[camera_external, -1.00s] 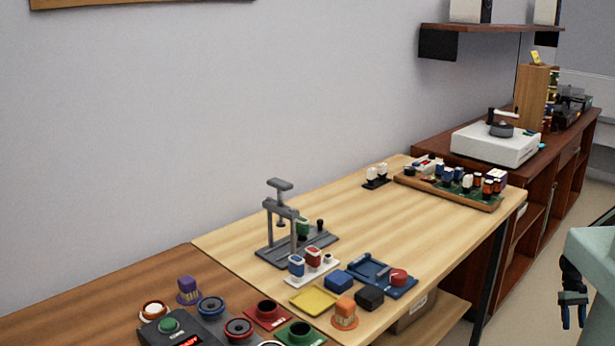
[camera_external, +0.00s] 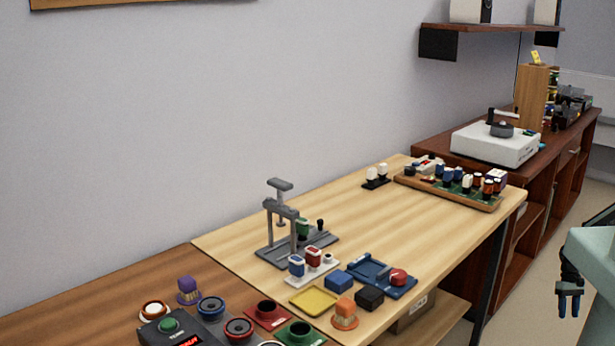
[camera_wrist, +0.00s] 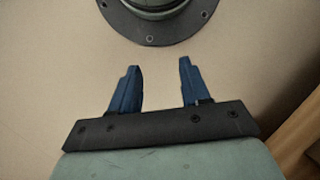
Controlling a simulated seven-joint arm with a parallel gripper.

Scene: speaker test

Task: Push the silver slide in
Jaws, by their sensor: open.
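A grey metal press-like fixture (camera_external: 281,206) stands on the light wood table, with an upright frame, a flat base and a small black knob (camera_external: 320,224) at its right end. A green block (camera_external: 302,227) sits on it. I cannot tell which part is the silver slide. My gripper (camera_external: 569,305) hangs at the right edge, off the table and far from the fixture. In the wrist view its two blue fingers (camera_wrist: 159,66) are apart with nothing between them, over plain beige floor.
In front of the fixture are a white holder (camera_external: 322,268) with blue and red blocks, a yellow tray (camera_external: 313,300) and a blue tray (camera_external: 402,289) with a red round piece. A wooden tray (camera_external: 480,204) of small parts is at the far end. The table's middle is clear.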

